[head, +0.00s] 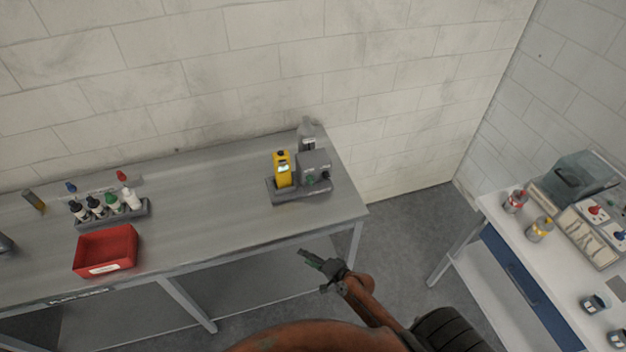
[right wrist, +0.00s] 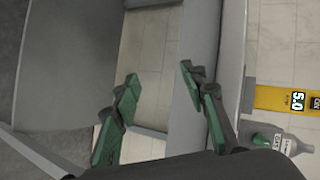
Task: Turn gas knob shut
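A grey box (head: 314,163) with a green knob (head: 310,180) and a dark knob (head: 325,176) on its front stands in a dark tray at the right end of the grey bench. On the white table at right, a unit carries a red knob (head: 595,210) and a blue knob (head: 620,236). No label readable here tells me which knob is for gas. My right gripper (head: 322,262) is in front of the bench's front edge, apart from all knobs. The right wrist view shows its green-padded fingers (right wrist: 162,95) spread with nothing between them. My left gripper is out of view.
A yellow meter (head: 283,169) stands left of the grey box and shows 5.0 in the right wrist view (right wrist: 290,100). A grey bottle (head: 307,135) stands behind. A red bin (head: 106,250) and bottle rack (head: 113,213) are at left. Open floor separates bench and white table (head: 510,240).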

